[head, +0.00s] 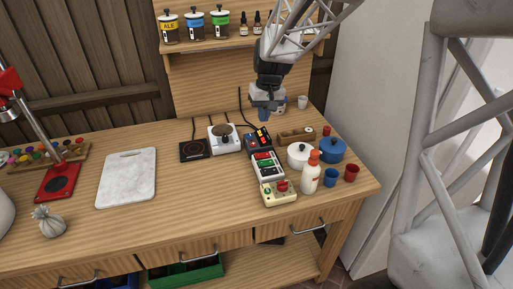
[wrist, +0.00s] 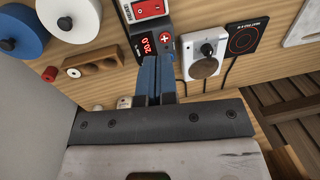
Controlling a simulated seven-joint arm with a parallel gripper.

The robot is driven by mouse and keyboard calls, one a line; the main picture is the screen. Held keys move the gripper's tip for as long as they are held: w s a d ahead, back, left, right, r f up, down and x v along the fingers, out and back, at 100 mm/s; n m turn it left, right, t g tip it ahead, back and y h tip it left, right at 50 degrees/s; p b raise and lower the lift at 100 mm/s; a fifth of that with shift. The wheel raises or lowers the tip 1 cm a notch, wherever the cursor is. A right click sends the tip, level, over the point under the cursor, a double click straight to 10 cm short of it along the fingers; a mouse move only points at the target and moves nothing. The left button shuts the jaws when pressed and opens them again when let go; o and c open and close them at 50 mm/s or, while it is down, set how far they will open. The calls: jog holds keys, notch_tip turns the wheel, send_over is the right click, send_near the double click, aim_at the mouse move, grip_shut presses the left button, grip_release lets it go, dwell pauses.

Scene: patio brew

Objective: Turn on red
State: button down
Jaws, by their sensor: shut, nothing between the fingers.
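A white switch box (head: 267,165) with red and green rocker panels stands on the bench at centre right. Its red panel (head: 263,156) also shows at the top edge of the wrist view (wrist: 147,8). Which way its rockers are set is too small to tell. A cream box (head: 279,194) with a red knob stands in front of it. Behind it is a black box with a red display (head: 257,140), reading 20.0 in the wrist view. My gripper (head: 264,116) is shut and empty above the back of the bench. Its blue fingers (wrist: 153,72) point toward the black box.
A white dial unit (head: 224,138) and a black hot plate (head: 195,150) stand left of the boxes. White pot (head: 298,155), blue pot (head: 332,150), bottle (head: 310,176) and cups crowd the right. Bare wood surrounds the marble board (head: 127,178).

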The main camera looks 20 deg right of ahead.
aim_at(258, 155)
jog(key=shift+a+f, duration=0.3)
jog(key=shift+f, duration=2)
jog(key=shift+a+f, duration=0.25)
jog(key=shift+f, duration=2.1)
jog(key=shift+a+f, duration=0.3)
jog(key=shift+f, duration=2)
jog(key=shift+a+f, duration=0.1)
jog(key=shift+f, duration=0.1)
jog(key=shift+d+r, duration=0.1)
jog(key=shift+d, duration=0.1)
jog(key=shift+d+r, duration=0.2)
jog(key=shift+d, duration=0.3)
jog(key=shift+r, duration=0.2)
